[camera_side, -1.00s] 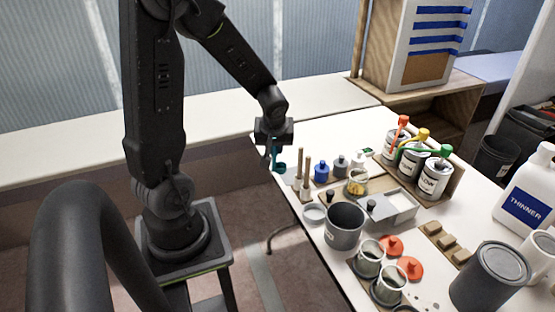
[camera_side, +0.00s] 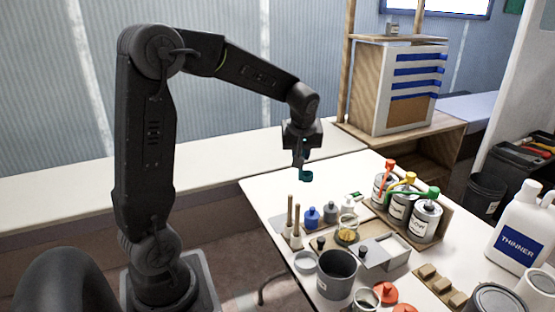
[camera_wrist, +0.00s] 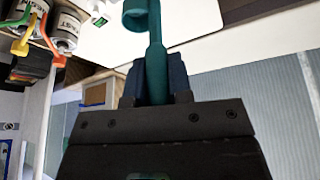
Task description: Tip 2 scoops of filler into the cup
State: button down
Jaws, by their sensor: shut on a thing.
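My gripper (camera_side: 301,158) is shut on the handle of a teal scoop (camera_side: 306,176) and holds it above the back left of the white table. In the wrist view the teal scoop (camera_wrist: 157,70) points away from my gripper (camera_wrist: 155,88), its round bowl partly cut off by the top edge. I cannot tell whether the bowl holds anything. A small clear cup (camera_side: 347,230) with yellow stuff low in it stands mid-table. A large dark grey open tub (camera_side: 337,277) stands at the front. Another pale cup (camera_side: 366,298) is cut off at the bottom. Which vessel holds filler is unclear.
Upright wooden-handled tools (camera_side: 293,220), a blue bottle (camera_side: 311,217) and a grey bottle (camera_side: 331,211) stand in front of the scoop. Tins with red, yellow and green tops (camera_side: 407,205) stand right. A white thinner jug (camera_side: 520,235) is far right. The table's back left is clear.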

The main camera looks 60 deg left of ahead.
jog(key=w+d+f+t, duration=0.1)
jog(key=w+d, duration=0.7)
jog(key=w, duration=0.3)
jog(key=w+d+f, duration=0.2)
jog(key=w+d, duration=0.6)
jog(key=w, duration=0.2)
jog(key=shift+h, duration=0.3)
jog(key=shift+s+a+f, duration=0.1)
jog(key=shift+f, duration=10.05)
jog(key=shift+r, duration=0.15)
notch_tip(320, 180, up, 8)
jog(key=shift+r, duration=0.15)
